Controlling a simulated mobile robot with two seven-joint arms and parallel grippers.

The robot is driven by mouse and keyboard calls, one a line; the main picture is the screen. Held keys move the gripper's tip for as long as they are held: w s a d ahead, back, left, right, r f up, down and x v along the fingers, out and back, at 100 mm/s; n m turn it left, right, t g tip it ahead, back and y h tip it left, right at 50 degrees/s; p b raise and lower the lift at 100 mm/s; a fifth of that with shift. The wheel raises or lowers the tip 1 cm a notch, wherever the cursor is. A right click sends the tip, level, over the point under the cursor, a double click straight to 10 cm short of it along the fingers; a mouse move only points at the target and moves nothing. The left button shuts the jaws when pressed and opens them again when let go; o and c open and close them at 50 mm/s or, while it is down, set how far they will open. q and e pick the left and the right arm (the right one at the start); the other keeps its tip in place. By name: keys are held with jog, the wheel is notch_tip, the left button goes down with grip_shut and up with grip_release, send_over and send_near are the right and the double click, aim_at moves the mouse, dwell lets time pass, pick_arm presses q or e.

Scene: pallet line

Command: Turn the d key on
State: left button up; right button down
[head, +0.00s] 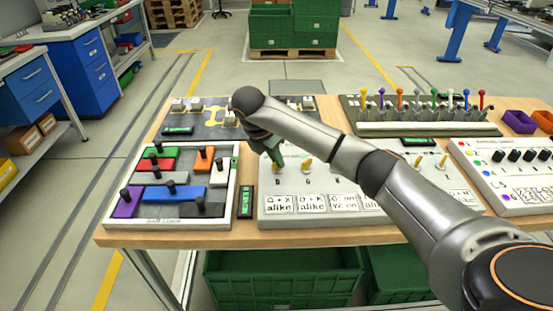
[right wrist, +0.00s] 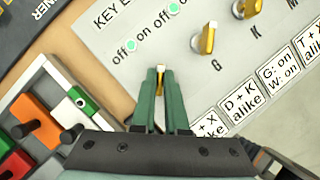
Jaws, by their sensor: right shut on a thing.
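My right gripper (head: 276,158) reaches down to the left end of the grey key panel (head: 330,214). In the right wrist view its two green fingers (right wrist: 161,72) are shut on the leftmost brass key, the d key (right wrist: 161,80). Only a small part of this key shows between the fingers, so I cannot tell which way it is turned. "off" and "on" are printed beyond it, with a green dot (right wrist: 130,46) between them. The G key (right wrist: 207,38) stands upright just to the right, apart from the fingers. My left gripper is not in view.
Printed rule cards (right wrist: 240,103) lie along the panel's front. A sliding-block tray (head: 228,205) with coloured blocks is to the left. A rack of coloured pegs (head: 425,128) stands behind on the right. A panel with black knobs (head: 510,190) is at the far right.

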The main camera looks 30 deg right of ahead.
dwell(0.4)
jog(key=c, duration=0.9)
grip_release()
jog(key=shift+c, duration=0.2)
jog(key=v, duration=0.5)
jog(key=shift+r, duration=0.1)
notch_tip(320, 180, up, 6)
jog(key=p, duration=0.2)
send_over(271, 175)
jog(key=a, duration=0.2)
jog(key=shift+s+a+r, duration=0.4)
jog(key=shift+s, duration=0.05)
